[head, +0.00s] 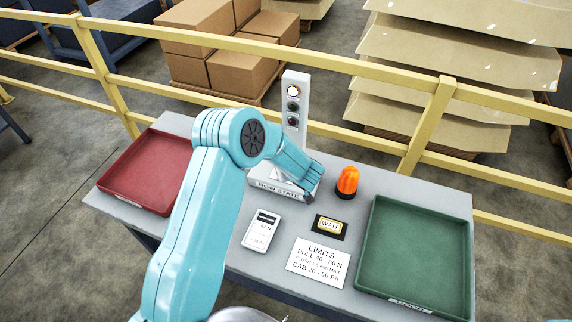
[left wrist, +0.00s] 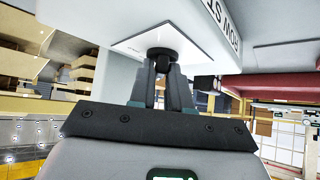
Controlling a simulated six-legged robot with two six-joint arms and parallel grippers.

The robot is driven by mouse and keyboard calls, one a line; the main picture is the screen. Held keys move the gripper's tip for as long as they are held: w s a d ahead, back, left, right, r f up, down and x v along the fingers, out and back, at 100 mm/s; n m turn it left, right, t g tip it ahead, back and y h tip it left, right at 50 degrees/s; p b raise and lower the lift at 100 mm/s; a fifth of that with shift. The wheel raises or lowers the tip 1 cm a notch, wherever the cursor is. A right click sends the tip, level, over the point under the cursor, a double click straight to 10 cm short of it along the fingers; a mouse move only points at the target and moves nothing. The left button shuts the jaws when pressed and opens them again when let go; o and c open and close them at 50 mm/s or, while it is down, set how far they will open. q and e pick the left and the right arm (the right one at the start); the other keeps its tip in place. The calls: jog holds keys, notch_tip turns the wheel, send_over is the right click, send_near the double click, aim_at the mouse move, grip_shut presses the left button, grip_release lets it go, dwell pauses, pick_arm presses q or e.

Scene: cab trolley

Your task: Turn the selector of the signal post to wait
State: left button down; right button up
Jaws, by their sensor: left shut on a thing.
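The signal post (head: 296,88) stands at the back of the grey table, with three round lamps in a column. The top lamp glows pale and the lower two look dark. Its base carries a label plate (head: 278,190), partly covered by my left arm. In the left wrist view, the dark selector knob (left wrist: 161,54) sits on a white plate (left wrist: 185,38). My left gripper (left wrist: 162,68) is shut on this knob. The head view hides the knob and fingertips behind my wrist, so I cannot read the selector's setting. My right gripper is not in view.
A WAIT card (head: 330,226), an orange beacon (head: 347,181), a white meter (head: 262,230) and a limits card (head: 318,262) are on the table (head: 222,250). A red tray (head: 150,170) is left, a green tray (head: 415,255) right. A yellow railing (head: 440,105) runs behind.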

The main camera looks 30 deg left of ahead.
pick_arm(q)
jog(key=shift+n+g+y, duration=0.3)
jog(key=shift+n, duration=0.3)
jog(key=c, duration=1.2)
grip_release()
jog(key=shift+w, duration=0.1)
jog(key=shift+o, duration=0.2)
jog(key=b+v, duration=0.1)
jog(key=v, duration=1.5)
jog(key=shift+b, duration=0.4)
jog(key=shift+r, duration=0.1)
